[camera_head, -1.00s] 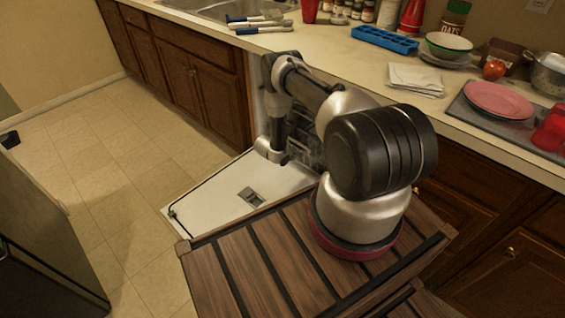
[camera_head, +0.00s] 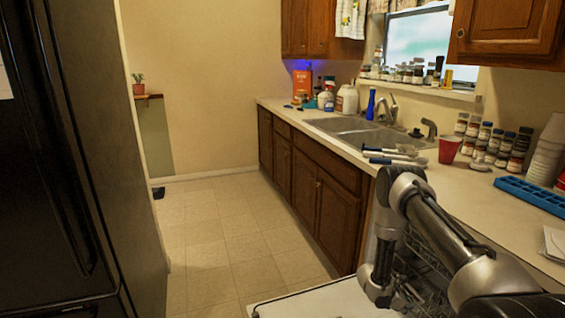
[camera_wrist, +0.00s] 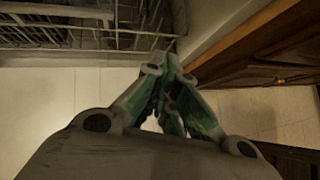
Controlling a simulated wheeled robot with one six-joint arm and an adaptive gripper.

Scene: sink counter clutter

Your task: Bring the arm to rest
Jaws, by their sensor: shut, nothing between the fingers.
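My arm rises at the lower right of the head view, bent, with its wrist end hanging down beside the counter front over the open dishwasher door (camera_head: 325,300). My gripper (camera_wrist: 172,118) shows in the wrist view with its green-lined fingers together and nothing between them. It points down past the dishwasher rack (camera_wrist: 75,28) and the door. In the head view the fingers cannot be made out.
The counter (camera_head: 462,190) holds a sink (camera_head: 355,130), blue-handled brushes (camera_head: 392,152), a red cup (camera_head: 449,150), several spice jars and a blue tray (camera_head: 530,195). Wooden cabinets (camera_head: 308,185) run below. A dark fridge (camera_head: 70,150) stands left. Tiled floor (camera_head: 215,225) between is clear.

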